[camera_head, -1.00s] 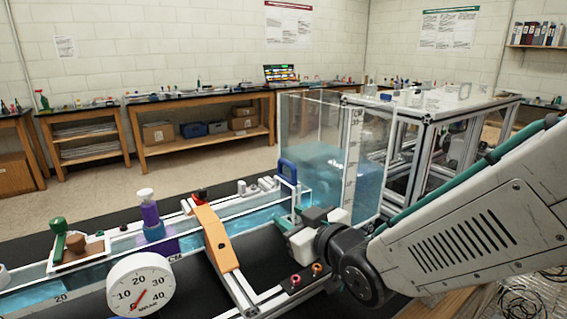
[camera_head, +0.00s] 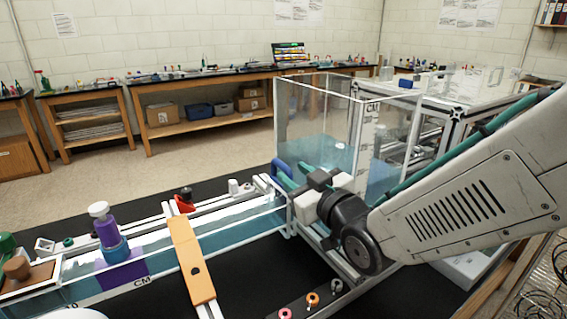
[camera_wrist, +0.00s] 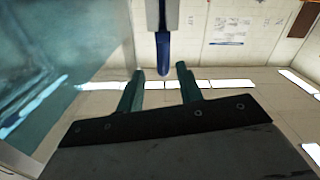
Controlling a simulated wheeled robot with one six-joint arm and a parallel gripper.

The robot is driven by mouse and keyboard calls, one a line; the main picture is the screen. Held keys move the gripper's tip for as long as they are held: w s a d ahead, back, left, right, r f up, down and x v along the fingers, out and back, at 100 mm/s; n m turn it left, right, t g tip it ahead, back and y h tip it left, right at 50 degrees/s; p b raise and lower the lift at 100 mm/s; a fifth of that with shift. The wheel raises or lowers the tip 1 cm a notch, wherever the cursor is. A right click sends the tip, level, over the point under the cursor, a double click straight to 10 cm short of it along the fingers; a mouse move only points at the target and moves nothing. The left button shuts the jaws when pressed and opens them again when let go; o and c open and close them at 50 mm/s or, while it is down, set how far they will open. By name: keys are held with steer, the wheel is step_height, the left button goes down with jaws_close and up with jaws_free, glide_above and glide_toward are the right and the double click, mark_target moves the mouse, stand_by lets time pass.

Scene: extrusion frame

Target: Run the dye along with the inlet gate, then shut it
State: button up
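The inlet gate's blue handle (camera_head: 281,169) stands at the right end of the water channel (camera_head: 245,219), beside the clear tank (camera_head: 330,125). My gripper (camera_head: 294,175) is at the handle, its teal fingers pointing towards it. In the wrist view the fingers are apart, and the blue handle (camera_wrist: 163,55) shows in line with the gap, around or just beyond the fingertips; I cannot tell if they touch. The gate plate is mostly hidden behind my gripper. A purple dye bottle (camera_head: 106,230) with a white cap stands over the channel, with purple dye (camera_head: 122,272) in the water below it.
An orange bridge piece (camera_head: 192,260) crosses the channel. A red-and-black clamp (camera_head: 184,200) sits on the far rail. Several coloured rings (camera_head: 312,299) lie at the front. A wooden tray (camera_head: 28,275) is at the left.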

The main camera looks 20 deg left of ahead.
mark_target(286, 169)
steer(key=x, duration=0.5)
steer(key=shift+a, duration=0.45)
jaws_close()
